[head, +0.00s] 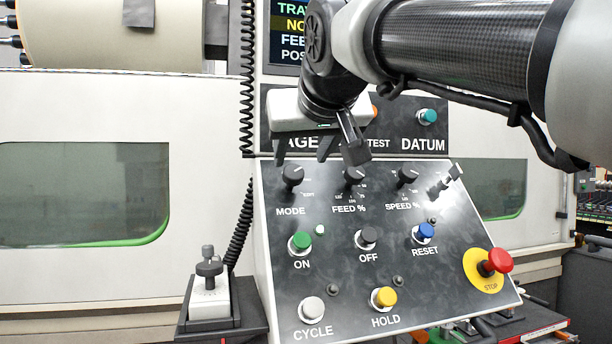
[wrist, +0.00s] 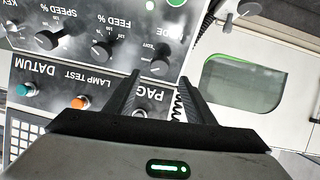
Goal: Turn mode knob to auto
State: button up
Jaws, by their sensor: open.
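The black mode knob (head: 293,176) is at the left end of the knob row on the sloped control panel, above its MODE label. In the wrist view the mode knob (wrist: 157,66) appears upside down, just ahead of the gap between my fingertips. My gripper (head: 302,157) is above the knob in the head view, its two dark fingers apart and pointing down at the panel. My gripper (wrist: 160,77) is open and empty in the wrist view. I see no contact with the knob.
The feed knob (head: 354,176) and speed knob (head: 407,176) sit to the right. Push buttons lie below, including a green ON button (head: 300,241) and a red stop button (head: 497,261). A coiled black cable (head: 241,222) hangs along the panel's left edge.

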aim_at(294, 172)
jog(key=x, duration=0.9)
jog(key=shift+w+f, duration=0.15)
jog(key=shift+w, duration=0.1)
jog(key=shift+c, duration=0.4)
jog(key=c, duration=0.9)
